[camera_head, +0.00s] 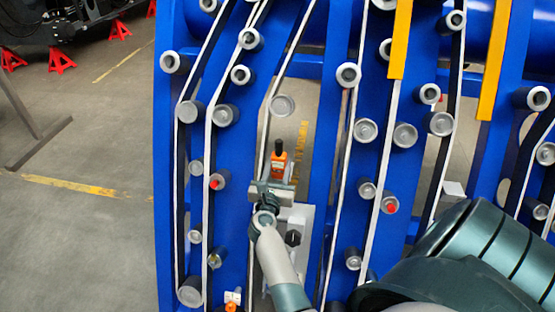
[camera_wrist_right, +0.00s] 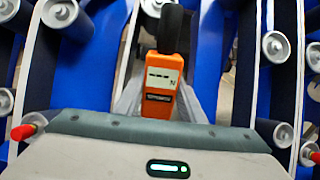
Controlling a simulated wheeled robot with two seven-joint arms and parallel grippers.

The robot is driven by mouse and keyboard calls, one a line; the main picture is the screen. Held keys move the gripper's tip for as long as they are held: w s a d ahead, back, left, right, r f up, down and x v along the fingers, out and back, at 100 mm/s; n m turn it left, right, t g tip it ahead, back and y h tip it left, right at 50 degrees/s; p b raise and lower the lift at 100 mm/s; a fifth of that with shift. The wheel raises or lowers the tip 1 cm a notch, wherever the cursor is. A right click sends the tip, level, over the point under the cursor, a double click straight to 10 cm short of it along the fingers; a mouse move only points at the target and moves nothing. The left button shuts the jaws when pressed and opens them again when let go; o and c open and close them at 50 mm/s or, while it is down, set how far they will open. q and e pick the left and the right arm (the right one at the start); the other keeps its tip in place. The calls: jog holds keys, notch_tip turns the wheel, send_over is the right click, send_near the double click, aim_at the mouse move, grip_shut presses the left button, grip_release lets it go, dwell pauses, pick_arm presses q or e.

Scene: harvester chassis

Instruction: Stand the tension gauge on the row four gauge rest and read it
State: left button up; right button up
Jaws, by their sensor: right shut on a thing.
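The tension gauge is an orange box with a black knob on top (camera_head: 278,162). It stands roughly upright in front of the blue chassis, between two white belts. In the right wrist view the gauge (camera_wrist_right: 162,82) shows a pale display strip and dark lettering, too small to read. My right gripper (camera_head: 277,180) is shut on it, with a grey finger on each side. The lower end of the gauge is hidden behind the gripper. I cannot make out the row four gauge rest, or whether the gauge touches it. My left gripper is out of view.
Grey rollers (camera_head: 282,105) and white belts run up the blue chassis (camera_head: 335,60) on both sides. A light grey plate (camera_head: 303,218) sits beside my right wrist. Yellow bars (camera_head: 400,40) hang at the upper right. Open floor (camera_head: 90,140) lies to the left.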

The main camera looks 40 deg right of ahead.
jog(key=b+x, duration=0.1)
jog(key=x, duration=0.7)
jog(key=shift+w+d, duration=0.1)
jog(key=shift+d, duration=0.1)
jog(key=shift+w+d+f+b, duration=0.2)
jog(key=shift+d+f+b, duration=0.05)
jog(key=shift+f+b, duration=1.55)
jog(key=shift+f+b, duration=0.4)
jog(key=o, duration=1.1)
jog(key=shift+o, duration=0.2)
jog(key=shift+a+f, duration=0.1)
jog(key=shift+a, duration=0.1)
